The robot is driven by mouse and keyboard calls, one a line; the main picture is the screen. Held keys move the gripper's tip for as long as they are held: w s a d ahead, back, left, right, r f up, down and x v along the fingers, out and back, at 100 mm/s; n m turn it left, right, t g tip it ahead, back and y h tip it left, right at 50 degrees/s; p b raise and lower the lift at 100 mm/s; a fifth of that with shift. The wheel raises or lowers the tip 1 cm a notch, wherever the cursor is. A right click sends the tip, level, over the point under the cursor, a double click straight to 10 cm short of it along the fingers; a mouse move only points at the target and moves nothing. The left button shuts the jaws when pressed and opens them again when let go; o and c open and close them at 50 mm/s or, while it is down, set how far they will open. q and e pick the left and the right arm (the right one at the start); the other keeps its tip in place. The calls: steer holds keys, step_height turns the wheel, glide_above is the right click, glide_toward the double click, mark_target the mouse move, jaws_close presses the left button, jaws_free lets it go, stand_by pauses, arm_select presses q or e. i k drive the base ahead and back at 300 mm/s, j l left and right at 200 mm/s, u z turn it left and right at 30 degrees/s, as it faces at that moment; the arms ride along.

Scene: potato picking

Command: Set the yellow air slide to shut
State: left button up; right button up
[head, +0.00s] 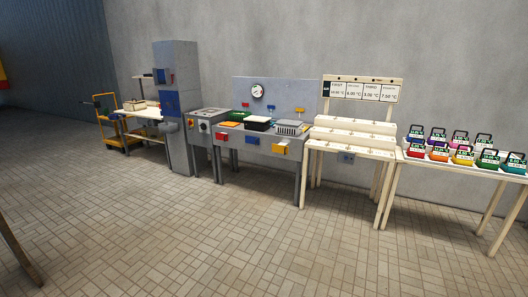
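Two yellow parts show on the grey workbench (262,157) in the middle distance. One is a small yellow piece (299,110) at the right of the upright back panel (285,92), in a row with a blue piece (246,104) and a red piece (270,107). The other is a larger yellow block (279,149) on the bench front, beside a blue block (252,140) and a red block (222,136). I cannot tell which is the air slide or its position at this size. Neither of my grippers is in view.
A round gauge (257,91) is on the panel. A grey cabinet (175,120) and yellow cart (121,133) stand left. Right are a cream rack (350,146) and a table (463,171) with several handled coloured containers. The tiled floor (200,230) before the bench is clear.

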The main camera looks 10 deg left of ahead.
mark_target(282, 147)
steer(key=i+j, duration=0.1)
steer(key=i, duration=4.35)
steer(key=l+z, duration=0.1)
steer(key=z, duration=0.15)
